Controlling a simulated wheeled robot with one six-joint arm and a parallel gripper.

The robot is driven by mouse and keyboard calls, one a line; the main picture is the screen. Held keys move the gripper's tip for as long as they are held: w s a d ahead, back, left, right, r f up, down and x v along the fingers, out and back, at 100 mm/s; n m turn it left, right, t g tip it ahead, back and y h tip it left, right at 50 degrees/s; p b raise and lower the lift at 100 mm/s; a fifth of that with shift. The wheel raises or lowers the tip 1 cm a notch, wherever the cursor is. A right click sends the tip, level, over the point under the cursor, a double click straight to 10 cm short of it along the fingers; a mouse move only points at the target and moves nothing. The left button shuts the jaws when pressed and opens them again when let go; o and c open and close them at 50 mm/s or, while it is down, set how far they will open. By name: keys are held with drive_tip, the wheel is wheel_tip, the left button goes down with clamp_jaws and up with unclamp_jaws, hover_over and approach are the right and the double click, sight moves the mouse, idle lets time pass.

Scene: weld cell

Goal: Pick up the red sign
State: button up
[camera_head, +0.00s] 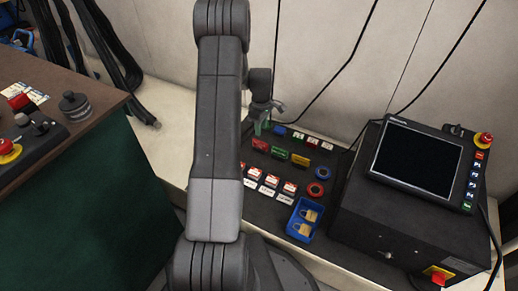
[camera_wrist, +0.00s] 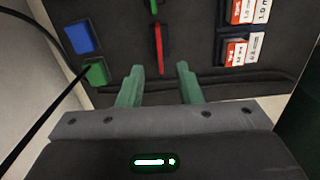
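The red sign (camera_wrist: 160,48) stands nearly edge-on in the wrist view as a thin upright strip on a dark mat. It lies just past my gripper's fingertips (camera_wrist: 160,69), in line with the gap between them. The two green fingers are apart with nothing between them. In the head view the red sign (camera_head: 260,145) is at the back left of the mat, just below my gripper (camera_head: 264,122). My arm hides part of the mat's left side there. Whether the fingers overlap the sign in height is unclear.
A green sign (camera_head: 279,154) and a yellow sign (camera_head: 300,160) stand right of the red one. Blue (camera_wrist: 79,38) and green (camera_wrist: 96,72) blocks lie left in the wrist view. Red-and-white boxes (camera_wrist: 235,50), a blue padlock tray (camera_head: 303,220) and a screen console (camera_head: 416,158) are nearby.

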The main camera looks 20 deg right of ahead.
sight(260, 142)
drive_tip(key=f+b, duration=0.2)
drive_tip(key=f, duration=0.3)
drive_tip(key=f+b, duration=0.1)
drive_tip(key=f, duration=0.3)
drive_tip(key=shift+w+a+f+b, duration=0.1)
drive_tip(key=shift+w+f+b, duration=0.1)
drive_tip(key=shift+f+b, duration=0.15)
drive_tip(key=shift+r, duration=0.1)
clamp_jaws()
